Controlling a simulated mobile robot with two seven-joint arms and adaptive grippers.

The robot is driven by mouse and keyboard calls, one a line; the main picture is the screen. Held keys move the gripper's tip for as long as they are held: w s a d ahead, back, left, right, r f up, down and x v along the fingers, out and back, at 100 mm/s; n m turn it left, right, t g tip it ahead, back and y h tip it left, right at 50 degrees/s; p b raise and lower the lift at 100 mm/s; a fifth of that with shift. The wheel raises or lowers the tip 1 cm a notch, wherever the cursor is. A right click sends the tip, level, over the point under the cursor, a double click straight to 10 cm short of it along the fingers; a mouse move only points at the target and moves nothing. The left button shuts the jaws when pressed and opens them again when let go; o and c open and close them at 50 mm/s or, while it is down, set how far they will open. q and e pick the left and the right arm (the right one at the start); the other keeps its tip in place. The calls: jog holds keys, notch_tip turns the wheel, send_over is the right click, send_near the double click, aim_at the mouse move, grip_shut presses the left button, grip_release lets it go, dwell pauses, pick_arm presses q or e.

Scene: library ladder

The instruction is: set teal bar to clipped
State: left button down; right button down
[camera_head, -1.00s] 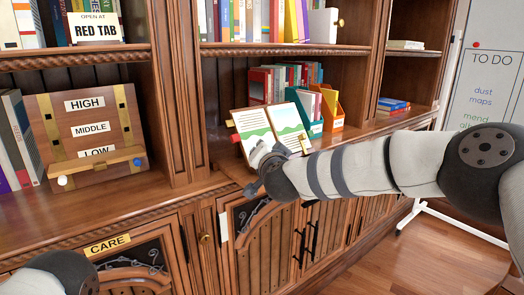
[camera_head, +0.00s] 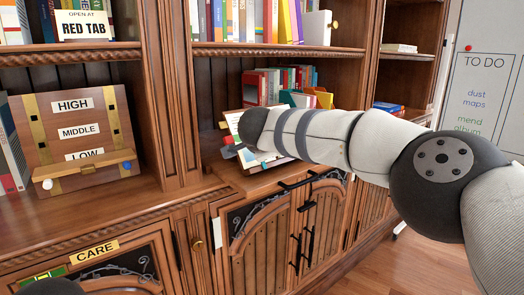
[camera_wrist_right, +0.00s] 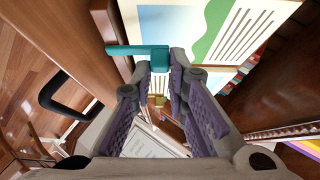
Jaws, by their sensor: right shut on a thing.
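The teal bar (camera_wrist_right: 150,55) lies across the lower edge of an open book (camera_wrist_right: 205,30) in the right wrist view, with a block at its right end. My right gripper (camera_wrist_right: 159,66) has its fingertips closed around that block. In the head view the book (camera_head: 232,122) leans on the cabinet ledge, mostly hidden behind my right arm. My right gripper (camera_head: 245,155) is small there and partly covered by the wrist. I cannot tell whether the bar touches the pages.
A wooden board (camera_head: 80,128) marked HIGH, MIDDLE and LOW stands on the left shelf. Colored file boxes (camera_head: 318,98) stand behind the book. Black door handles (camera_head: 298,183) jut out below the ledge. The floor (camera_head: 370,268) at right is clear.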

jog(key=shift+w+d, duration=0.1)
dwell(0.4)
jog(key=c, duration=1.6)
grip_release()
jog(key=shift+o, duration=0.2)
jog(key=v, duration=1.2)
jog(key=shift+r, duration=0.1)
